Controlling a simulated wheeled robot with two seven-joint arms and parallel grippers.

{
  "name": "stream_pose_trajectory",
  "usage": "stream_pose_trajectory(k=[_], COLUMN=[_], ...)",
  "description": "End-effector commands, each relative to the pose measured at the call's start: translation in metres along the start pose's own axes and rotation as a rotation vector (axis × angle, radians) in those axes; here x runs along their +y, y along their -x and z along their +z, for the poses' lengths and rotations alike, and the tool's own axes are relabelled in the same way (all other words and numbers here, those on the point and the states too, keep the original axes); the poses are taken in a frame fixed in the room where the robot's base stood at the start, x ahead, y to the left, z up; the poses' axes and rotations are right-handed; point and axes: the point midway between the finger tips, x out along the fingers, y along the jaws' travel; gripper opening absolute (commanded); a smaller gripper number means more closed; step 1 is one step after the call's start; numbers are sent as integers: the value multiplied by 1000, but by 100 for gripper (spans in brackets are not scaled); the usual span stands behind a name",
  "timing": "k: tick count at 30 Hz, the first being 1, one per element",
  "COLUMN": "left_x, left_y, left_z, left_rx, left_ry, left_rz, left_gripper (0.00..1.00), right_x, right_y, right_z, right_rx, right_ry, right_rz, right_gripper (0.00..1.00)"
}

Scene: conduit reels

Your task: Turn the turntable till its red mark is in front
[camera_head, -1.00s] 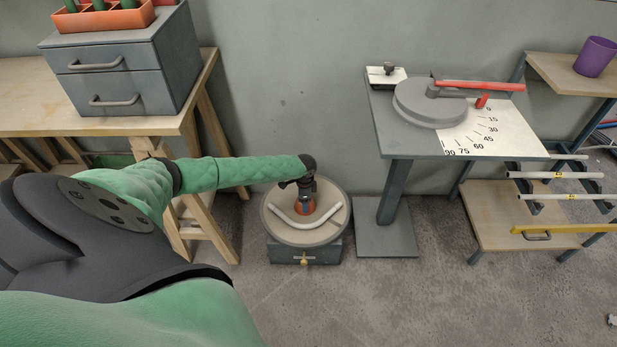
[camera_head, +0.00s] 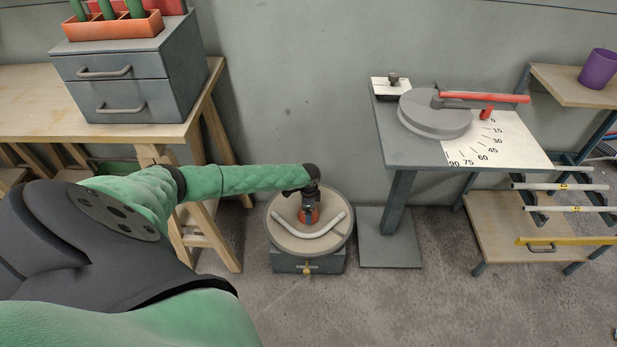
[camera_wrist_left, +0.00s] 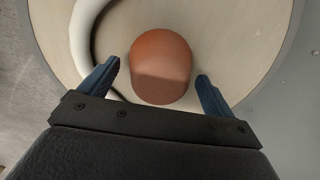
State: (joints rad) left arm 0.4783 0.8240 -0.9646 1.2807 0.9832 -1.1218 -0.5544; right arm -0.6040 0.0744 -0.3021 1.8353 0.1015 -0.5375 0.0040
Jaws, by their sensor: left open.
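The turntable (camera_head: 286,238) is a round, pale-topped disc on a dark base, low on the floor at the picture's middle. An orange-brown knob (camera_wrist_left: 160,66) stands up from its top. A bent white pipe (camera_head: 330,229) lies on the disc, in front of the knob in the head view. My left gripper (camera_wrist_left: 158,84) is open, with its two blue fingers on either side of the knob, apart from it. In the head view the left gripper (camera_head: 309,209) hides part of the knob. I cannot make out a red mark on the disc. My right gripper is not in view.
A brass-coloured fitting (camera_head: 307,270) is on the base's front. A wooden bench (camera_head: 120,130) with a drawer unit (camera_head: 135,85) is at left. A bending stand (camera_head: 400,155) stands close at right, with a pipe rack (camera_head: 500,225) beyond. The floor in front is clear.

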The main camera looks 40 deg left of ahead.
Motion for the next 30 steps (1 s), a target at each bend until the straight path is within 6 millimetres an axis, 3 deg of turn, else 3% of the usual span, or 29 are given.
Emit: stream_pose_trajectory(k=[15, 30], left_x=[0, 0], left_y=[67, 76], left_z=[0, 0], left_rx=[1, 0], left_ry=[0, 0], left_rz=[0, 0], left_gripper=[89, 89], right_x=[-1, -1], right_y=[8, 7], right_z=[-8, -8], right_rx=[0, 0], right_ry=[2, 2], right_rz=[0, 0], right_gripper=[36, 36])
